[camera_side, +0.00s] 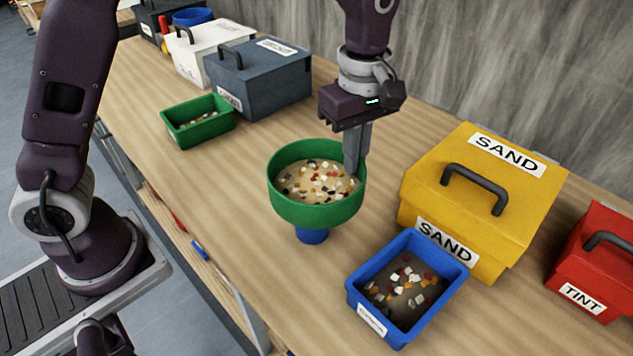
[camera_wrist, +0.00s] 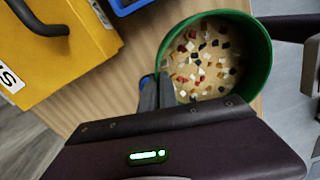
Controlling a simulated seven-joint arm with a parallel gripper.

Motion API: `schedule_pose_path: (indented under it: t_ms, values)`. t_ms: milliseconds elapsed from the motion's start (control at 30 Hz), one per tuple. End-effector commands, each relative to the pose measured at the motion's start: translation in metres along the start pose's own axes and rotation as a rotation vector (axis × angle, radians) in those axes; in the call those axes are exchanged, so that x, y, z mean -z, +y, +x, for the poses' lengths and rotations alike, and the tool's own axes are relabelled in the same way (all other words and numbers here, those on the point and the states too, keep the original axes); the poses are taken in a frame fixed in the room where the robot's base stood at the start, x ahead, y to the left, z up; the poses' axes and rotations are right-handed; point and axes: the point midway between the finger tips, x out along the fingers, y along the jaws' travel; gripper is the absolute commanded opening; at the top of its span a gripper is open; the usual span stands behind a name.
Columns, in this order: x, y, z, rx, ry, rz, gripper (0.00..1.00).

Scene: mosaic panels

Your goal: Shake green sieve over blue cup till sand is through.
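The green sieve (camera_side: 315,213) is a round bowl holding tan sand with several white, red, orange and dark chips. It is level, directly above the blue cup (camera_side: 311,236), which is mostly hidden under it. I cannot tell whether the two touch. My gripper (camera_side: 353,172) points down at the sieve's right rim and is shut on it, with the fingers straddling the wall.
A blue tray of chips (camera_side: 355,300) stands to the front right, before the yellow SAND box (camera_side: 425,190). A red TINT box (camera_side: 592,262) is at far right. A green tray (camera_side: 185,135) and a dark grey box (camera_side: 265,85) stand at back left. The table's front edge is near.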

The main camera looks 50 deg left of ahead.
Motion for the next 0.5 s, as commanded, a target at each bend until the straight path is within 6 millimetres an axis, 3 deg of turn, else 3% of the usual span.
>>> schedule_pose_path:
  t_ms: [333,500]
  values:
    - [0.001,0.0,0.0,0.0,0.0,-0.001,0.0]
    - [0.017,-0.004,0.0,-0.001,0.0,-0.004,0.0]
